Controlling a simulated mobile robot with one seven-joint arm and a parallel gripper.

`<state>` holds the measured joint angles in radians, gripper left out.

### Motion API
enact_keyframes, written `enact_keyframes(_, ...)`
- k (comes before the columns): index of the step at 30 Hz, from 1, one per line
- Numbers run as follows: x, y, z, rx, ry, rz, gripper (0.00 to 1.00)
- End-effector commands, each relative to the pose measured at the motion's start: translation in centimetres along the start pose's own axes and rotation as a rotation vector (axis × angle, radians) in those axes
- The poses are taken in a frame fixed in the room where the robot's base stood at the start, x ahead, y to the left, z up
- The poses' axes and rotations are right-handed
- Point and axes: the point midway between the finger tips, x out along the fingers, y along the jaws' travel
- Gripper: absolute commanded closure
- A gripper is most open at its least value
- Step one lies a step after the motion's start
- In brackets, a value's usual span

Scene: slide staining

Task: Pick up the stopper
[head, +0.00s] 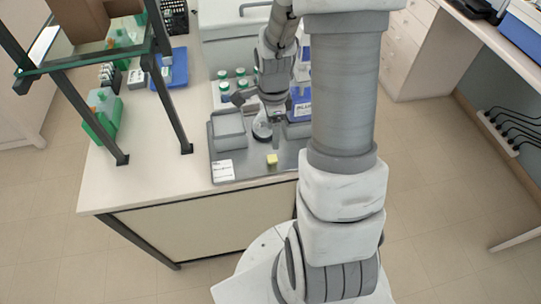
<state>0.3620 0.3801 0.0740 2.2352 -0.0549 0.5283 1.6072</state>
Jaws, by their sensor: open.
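My gripper (272,108) hangs over the grey tray (238,170) on the bench, seen small and partly covered by my own arm. It is open, and I see nothing held in it. A round, pale, glassy vessel (262,130) stands on the tray just below the gripper. A small yellow block (272,159) lies on the tray in front of that vessel, apart from the gripper. I cannot tell whether the yellow block is the stopper; no other piece is clear enough to name as it.
A grey open box (229,128) stands on the tray's left, with a white label card (222,170) at the front. Several green-capped bottles (240,72) stand behind. A dark-framed shelf (84,66) rises at left.

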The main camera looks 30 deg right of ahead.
Motion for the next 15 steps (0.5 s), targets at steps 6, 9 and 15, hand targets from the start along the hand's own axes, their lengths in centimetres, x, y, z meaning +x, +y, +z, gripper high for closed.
enact_keyframes(6, 3.8, 0.2, 0.0, -0.002, -0.001, 0.005, 0.28)
enact_keyframes(9, 5.0, 0.1, 0.0, -0.002, 0.000, 0.004, 0.28)
enact_keyframes(15, 6.1, 0.0, 0.0, -0.002, -0.001, 0.000, 0.28)
